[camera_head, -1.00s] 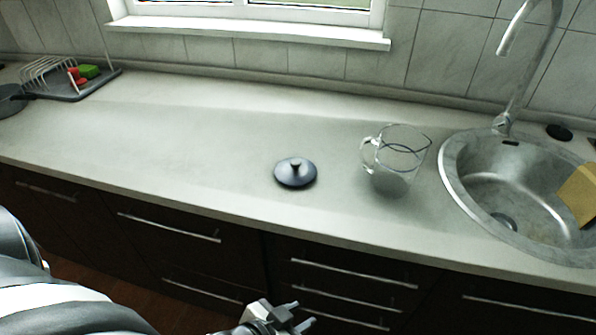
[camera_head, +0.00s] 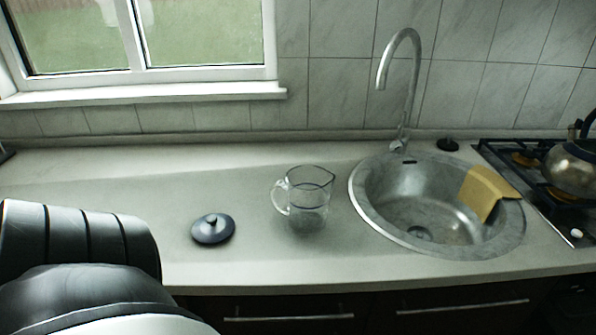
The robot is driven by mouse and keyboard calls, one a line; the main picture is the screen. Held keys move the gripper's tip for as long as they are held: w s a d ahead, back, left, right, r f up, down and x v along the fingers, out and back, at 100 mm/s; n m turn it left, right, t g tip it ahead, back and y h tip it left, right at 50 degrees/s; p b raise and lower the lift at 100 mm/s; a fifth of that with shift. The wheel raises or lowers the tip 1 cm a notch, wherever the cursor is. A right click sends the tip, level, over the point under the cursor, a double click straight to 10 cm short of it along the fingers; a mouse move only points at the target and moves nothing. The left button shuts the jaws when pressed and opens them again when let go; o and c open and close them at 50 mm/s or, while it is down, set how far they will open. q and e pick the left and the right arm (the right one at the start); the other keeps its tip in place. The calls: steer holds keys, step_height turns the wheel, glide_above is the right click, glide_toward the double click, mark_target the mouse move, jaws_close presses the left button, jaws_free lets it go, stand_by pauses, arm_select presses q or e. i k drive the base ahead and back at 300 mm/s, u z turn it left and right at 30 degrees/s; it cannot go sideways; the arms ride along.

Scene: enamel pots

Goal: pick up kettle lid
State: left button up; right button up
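The dark blue-grey kettle lid (camera_head: 213,230) lies flat on the pale countertop, its small knob upward. It is just left of a clear glass jug. A metal kettle (camera_head: 572,167) with a dark handle stands on the stove at the far right, partly cut off by the frame edge. My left arm fills the lower left of the view, but its gripper is not visible. My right gripper is not in view. Nothing touches the lid.
The glass jug (camera_head: 308,200) stands close to the lid's right. A round sink (camera_head: 362,205) with a tall faucet (camera_head: 400,90) and a yellow cloth (camera_head: 486,192) on its rim lies further right. The gas stove (camera_head: 520,172) is beyond. The counter behind the lid is clear.

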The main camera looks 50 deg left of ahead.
mark_target(212, 228)
steer(key=z, duration=0.65)
steer(key=k, duration=1)
steer(key=u, duration=1.35)
